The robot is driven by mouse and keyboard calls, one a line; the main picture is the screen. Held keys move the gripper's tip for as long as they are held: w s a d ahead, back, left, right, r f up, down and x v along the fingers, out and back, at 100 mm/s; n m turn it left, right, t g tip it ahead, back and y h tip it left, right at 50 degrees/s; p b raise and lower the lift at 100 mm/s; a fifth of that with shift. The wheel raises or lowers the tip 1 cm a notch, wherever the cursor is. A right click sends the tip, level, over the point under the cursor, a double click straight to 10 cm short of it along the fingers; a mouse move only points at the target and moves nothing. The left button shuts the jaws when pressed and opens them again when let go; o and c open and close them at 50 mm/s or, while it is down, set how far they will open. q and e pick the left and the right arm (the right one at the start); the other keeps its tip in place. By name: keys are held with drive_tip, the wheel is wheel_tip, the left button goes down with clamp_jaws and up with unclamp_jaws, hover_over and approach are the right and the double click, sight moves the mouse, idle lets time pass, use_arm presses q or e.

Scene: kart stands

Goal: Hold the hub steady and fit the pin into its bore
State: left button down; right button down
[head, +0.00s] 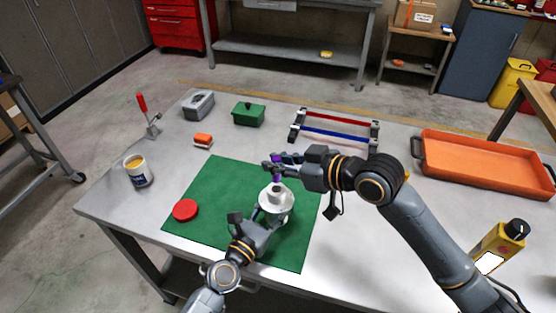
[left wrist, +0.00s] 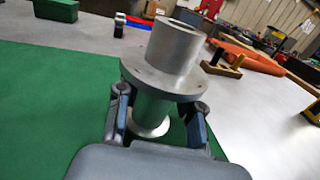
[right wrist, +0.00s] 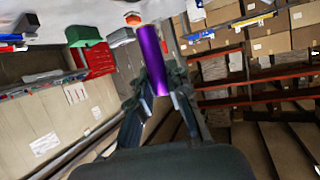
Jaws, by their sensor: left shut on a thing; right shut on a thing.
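The pale metal hub (head: 284,208) stands over the green mat (head: 204,187), with its wide flange and upright collar showing. My left gripper (head: 264,213) is shut on the hub below the flange; in the left wrist view the fingers sit on both sides of the hub's body (left wrist: 173,60). The purple pin (head: 277,173) is in my right gripper (head: 271,166), above the hub's collar. In the right wrist view the pin (right wrist: 152,60) sits between the shut fingertips. The left wrist view shows no pin at the collar. The inside of the bore is hidden.
A red disc (head: 185,210) lies on the mat's left side. An orange tray (head: 426,146) is at right.

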sight(279, 181)
drive_tip(key=shift+f, duration=2.75)
drive_tip(key=c, duration=1.2)
unclamp_jaws()
drive_tip(key=shift+d, duration=0.1)
drive_tip(key=v, duration=1.2)
